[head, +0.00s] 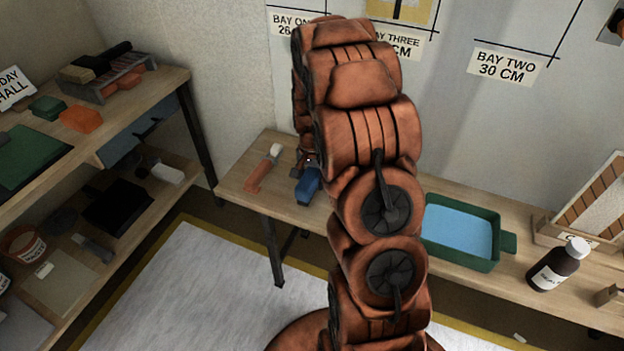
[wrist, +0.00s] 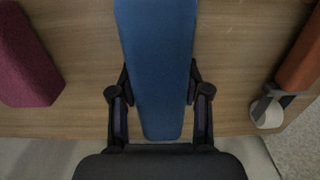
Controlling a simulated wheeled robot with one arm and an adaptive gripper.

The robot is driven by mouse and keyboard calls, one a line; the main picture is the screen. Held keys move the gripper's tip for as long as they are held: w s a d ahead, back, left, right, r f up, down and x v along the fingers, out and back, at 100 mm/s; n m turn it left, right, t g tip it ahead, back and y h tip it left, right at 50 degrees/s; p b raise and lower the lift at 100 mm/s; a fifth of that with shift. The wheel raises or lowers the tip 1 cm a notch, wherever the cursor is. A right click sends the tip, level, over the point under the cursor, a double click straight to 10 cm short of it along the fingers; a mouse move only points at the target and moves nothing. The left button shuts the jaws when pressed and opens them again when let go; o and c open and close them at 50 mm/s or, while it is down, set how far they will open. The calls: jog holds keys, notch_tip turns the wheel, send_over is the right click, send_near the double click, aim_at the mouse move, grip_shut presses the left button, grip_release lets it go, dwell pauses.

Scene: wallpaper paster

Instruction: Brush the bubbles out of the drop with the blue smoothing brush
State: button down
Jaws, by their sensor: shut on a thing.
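The blue smoothing brush (head: 307,187) is at the left part of the wall bench, and its end shows beside my arm. In the wrist view the blue brush (wrist: 156,50) runs lengthwise between the two fingers of my gripper (wrist: 159,88), which is shut on it. I cannot tell whether the brush touches the bench top. In the head view my gripper is mostly hidden by my arm. No bubbles can be made out.
An orange-handled tool with a white end (head: 263,168) lies left of the brush; a magenta block (wrist: 27,60) is on its other side. A green tray of blue liquid (head: 460,232) and a dark bottle (head: 554,268) stand right. A shelf unit (head: 150,90) stands left.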

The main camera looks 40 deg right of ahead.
aim_at(313, 174)
jog(key=c, duration=0.8)
grip_release()
jog(key=shift+s+f, duration=0.1)
jog(key=shift+f, duration=0.25)
jog(key=shift+o, duration=1.3)
jog(key=shift+r, duration=0.1)
jog(key=r, duration=0.7)
jog(key=shift+s+r, duration=0.15)
jog(key=shift+s, duration=0.05)
jog(key=s+a+r+n+g, duration=0.1)
jog(key=s+a+r+n, duration=0.6)
jog(key=s+a, duration=0.65)
jog(key=s+a+r+n+g, duration=0.1)
jog(key=s+a+r+n, duration=0.1)
jog(key=s, duration=0.6)
jog(key=s+a+r+n, duration=0.1)
jog(key=s+a+n, duration=0.1)
jog(key=s+a, duration=0.3)
jog(key=s, duration=0.3)
jog(key=shift+s+a+r+n+g, duration=0.2)
jog(key=shift+s+r+n+g, duration=0.05)
jog(key=shift+r+n+g, duration=0.15)
